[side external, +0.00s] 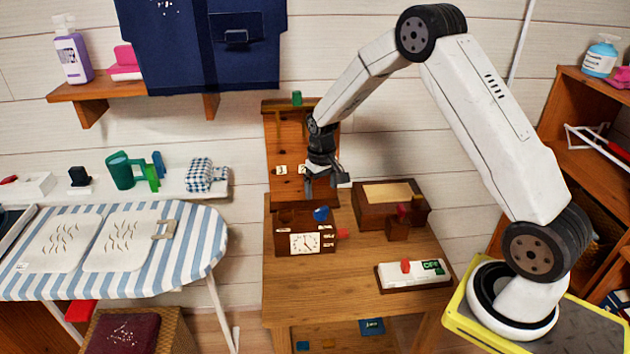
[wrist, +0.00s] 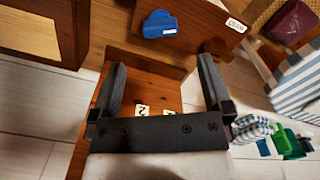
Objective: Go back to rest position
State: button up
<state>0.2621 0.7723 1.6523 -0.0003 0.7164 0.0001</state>
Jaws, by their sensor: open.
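My gripper (side external: 327,190) hangs below the raised white arm, fingers down, over the back of the small wooden table (side external: 345,270). It is in front of the upright wooden panel (side external: 284,150) and above the wooden clock box (side external: 288,218). In the wrist view my gripper (wrist: 162,72) has its two dark fingers wide apart with nothing between them. The blue piece (side external: 321,213) on top of the clock box lies just below the gripper and apart from it. It also shows beyond the fingers in the wrist view (wrist: 160,25).
A wooden box (side external: 370,212) and a white panel with a red switch (side external: 392,277) stand right on the table. The striped ironing board (side external: 190,260) is at left, and wooden shelves (side external: 575,140) stand at right. The table's front middle is clear.

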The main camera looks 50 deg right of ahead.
jog(key=shift+a+r, duration=0.1)
jog(key=shift+r, duration=0.2)
jog(key=shift+s+a+r, duration=0.15)
jog(key=s+a+r+n+t, duration=0.1)
jog(key=s+a+r, duration=0.2)
jog(key=s+a, duration=0.3)
jog(key=s+a+r+n+t, duration=0.1)
jog(key=s+a+r, duration=0.3)
jog(key=s, duration=0.8)
jog(key=shift+s+a+r+n+t, duration=0.25)
jog(key=shift+s+a+n, duration=0.2)
jog(key=shift+a, duration=0.65)
